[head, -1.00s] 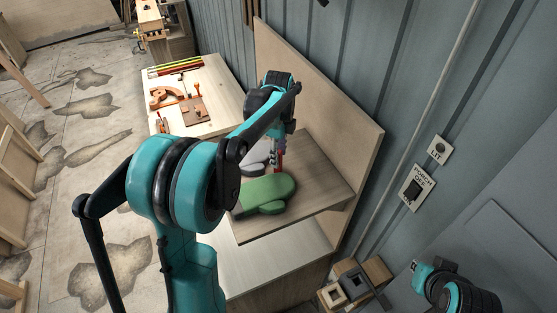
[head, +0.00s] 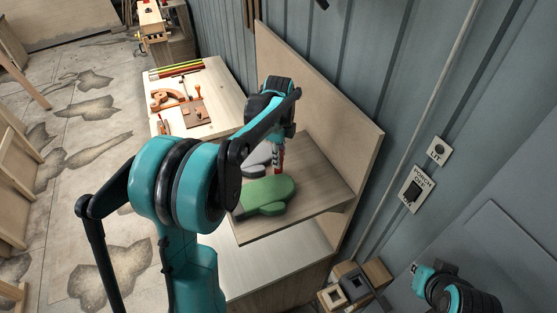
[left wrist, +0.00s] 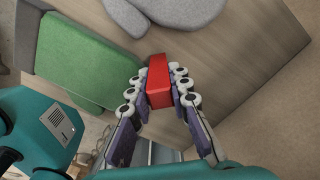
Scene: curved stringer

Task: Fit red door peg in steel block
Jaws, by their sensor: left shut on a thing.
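My left gripper (left wrist: 158,90) is shut on a red peg (left wrist: 159,82), a plain oblong block between its two fingers. In the head view the peg (head: 278,168) shows as a small red piece below my left wrist, above or beside the green mitt-shaped pad on the shelf. I cannot tell whether it touches the shelf. A dark grey block with a square hole (head: 353,285), possibly the steel block, is low in the head view. My right arm shows at the lower right, but its fingers are not seen.
The green pad (head: 265,196) and a grey pad (head: 257,160) lie on a wooden shelf (head: 318,194) against an upright board. A pale block with a square hole (head: 331,297) sits beside the dark one. A workbench with tools (head: 222,103) stands behind. Wall switches are at right.

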